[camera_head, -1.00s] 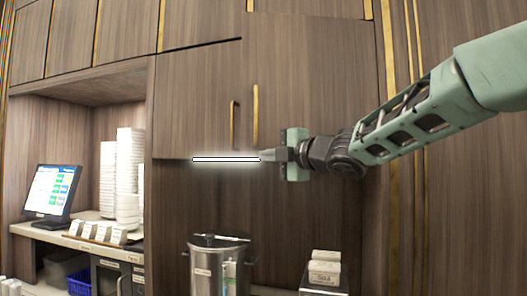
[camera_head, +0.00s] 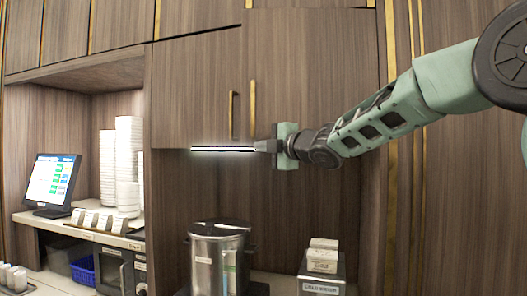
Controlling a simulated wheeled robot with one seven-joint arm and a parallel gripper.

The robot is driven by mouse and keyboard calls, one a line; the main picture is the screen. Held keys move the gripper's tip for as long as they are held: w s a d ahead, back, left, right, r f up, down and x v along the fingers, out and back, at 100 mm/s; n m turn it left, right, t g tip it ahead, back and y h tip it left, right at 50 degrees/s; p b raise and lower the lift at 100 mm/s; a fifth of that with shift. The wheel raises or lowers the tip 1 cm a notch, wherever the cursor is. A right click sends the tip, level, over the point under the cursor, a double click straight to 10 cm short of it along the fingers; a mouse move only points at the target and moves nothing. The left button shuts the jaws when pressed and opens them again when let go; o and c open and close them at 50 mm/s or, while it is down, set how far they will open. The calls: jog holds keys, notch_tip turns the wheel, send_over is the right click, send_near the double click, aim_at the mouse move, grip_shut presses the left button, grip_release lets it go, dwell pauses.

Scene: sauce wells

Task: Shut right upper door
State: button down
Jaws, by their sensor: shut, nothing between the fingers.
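The right upper door (camera_head: 315,70) is a tall brown wood panel with a vertical gold handle (camera_head: 253,108) near its left edge. Its top edge stands higher than the left door's and seems to jut forward, so it looks ajar; the exact gap cannot be told. My gripper (camera_head: 262,146) is shut and empty, its fingers pointing left in front of the door's lower part, just below the handle. Whether it touches the door cannot be told. My forearm hides part of the door's lower right.
The left upper door (camera_head: 190,90) has its own gold handle (camera_head: 233,115); a bright light strip (camera_head: 222,149) runs below it. A steel urn (camera_head: 218,250) and a labelled box (camera_head: 322,268) stand below. A screen (camera_head: 52,182) and white stacks (camera_head: 128,160) are at left.

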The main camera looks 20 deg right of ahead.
jog(key=w+d+m+t+h+b, duration=0.1)
jog(key=w+d+m+h, duration=0.1)
jog(key=w, duration=0.6)
jog(key=shift+w+d+h, duration=0.2)
jog(key=shift+d+h, duration=0.3)
jog(key=shift+d, duration=0.45)
jog(key=shift+d+r, duration=0.1)
